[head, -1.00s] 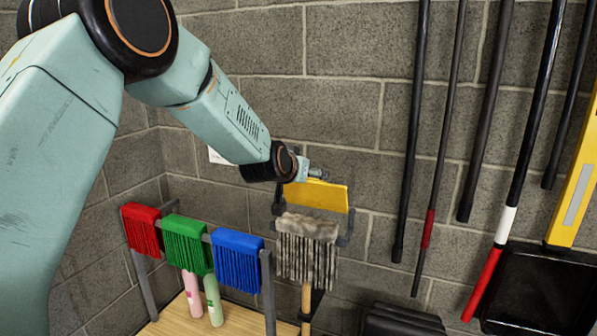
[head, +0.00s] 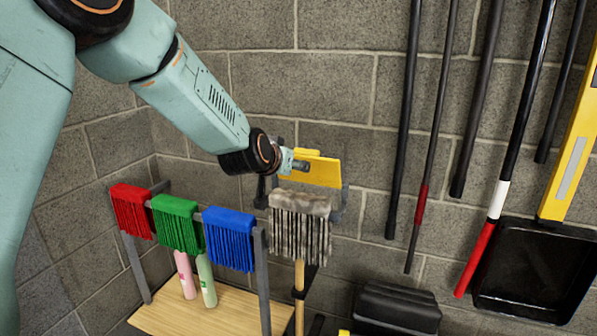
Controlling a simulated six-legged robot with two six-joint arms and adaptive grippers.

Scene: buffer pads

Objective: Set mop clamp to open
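The yellow plate of the mop clamp (head: 322,171) is on the block wall, just above and behind a grey string mop head (head: 300,204). The mop stands head up on a wooden handle (head: 299,285), with dark clamp or bracket parts beside the head. My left gripper (head: 301,165) is at the left part of the yellow plate and overlaps it in the head view; I cannot tell whether it touches. Its fingers are small and seen from the side, so their opening is unclear. My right gripper is out of view.
Red (head: 131,212), green (head: 176,223) and blue (head: 229,238) mop heads hang on a grey rack left of the clamp, above a wooden shelf (head: 215,309) with two bottles. Dark poles (head: 405,130) and a black dustpan (head: 535,272) are on the right.

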